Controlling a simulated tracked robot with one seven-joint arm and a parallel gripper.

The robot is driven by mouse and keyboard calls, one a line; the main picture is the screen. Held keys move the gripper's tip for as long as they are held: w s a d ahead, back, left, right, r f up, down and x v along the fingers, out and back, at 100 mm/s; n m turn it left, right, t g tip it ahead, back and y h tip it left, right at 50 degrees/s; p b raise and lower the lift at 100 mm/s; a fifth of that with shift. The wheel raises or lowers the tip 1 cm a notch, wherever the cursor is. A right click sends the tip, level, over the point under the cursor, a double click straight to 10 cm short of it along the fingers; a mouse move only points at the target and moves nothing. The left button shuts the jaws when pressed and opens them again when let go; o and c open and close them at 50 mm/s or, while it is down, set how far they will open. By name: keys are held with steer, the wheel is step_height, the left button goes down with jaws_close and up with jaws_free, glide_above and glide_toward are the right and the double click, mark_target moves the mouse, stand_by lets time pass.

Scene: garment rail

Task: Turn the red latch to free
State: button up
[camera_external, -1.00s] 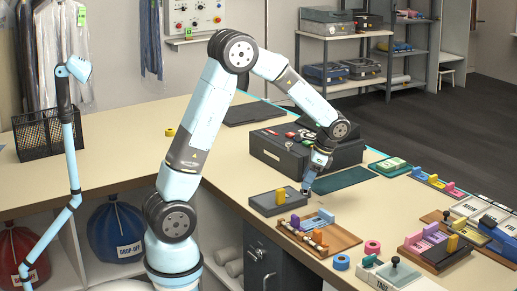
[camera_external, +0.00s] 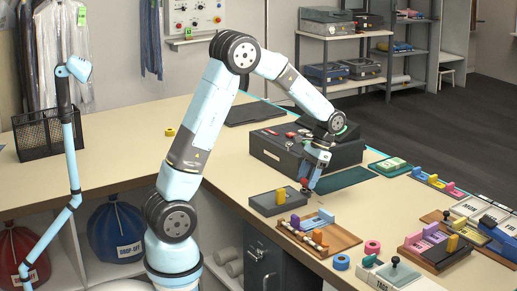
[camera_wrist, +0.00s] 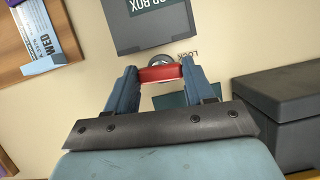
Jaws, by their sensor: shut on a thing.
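My gripper (camera_wrist: 160,74) is shut on a red bar-shaped handle, the red latch (camera_wrist: 162,73), which spans between its two fingertips in the wrist view. A grey round part (camera_wrist: 160,60) shows just behind the latch, and upside-down lettering reading LOCK is printed beside it on the beige surface. In the external view my gripper (camera_external: 306,182) is low over the counter, with a small red spot at its tip. A grey box (camera_external: 272,203) with a yellow upright piece stands just left of it. The latch's exact angle is hard to tell.
A large dark case (camera_external: 285,152) stands behind the gripper. A green mat (camera_external: 345,178) lies to its right. A wooden tray with coloured pieces (camera_external: 345,240) lies in front. Several more trays crowd the right side; the left counter is mostly clear.

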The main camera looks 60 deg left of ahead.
steer(key=shift+w, duration=0.1)
stand_by(0.3)
steer(key=o, duration=1)
steer(key=shift+o, duration=0.2)
steer(key=shift+r, duration=0.1)
steer(key=v, duration=1.3)
steer(key=shift+r, duration=0.2)
steer(key=s+r+t, duration=0.3)
steer(key=s+r, duration=0.1)
steer(key=s, duration=0.4)
steer(key=s+r+t, duration=0.2)
steer(key=s+r, duration=0.2)
steer(key=s, duration=0.5)
steer(key=s+a+f+n+t, duration=0.1)
steer(key=s+t, duration=0.4)
steer(key=s, duration=1)
steer(key=shift+s+f, duration=0.3)
steer(key=shift+f, duration=0.35)
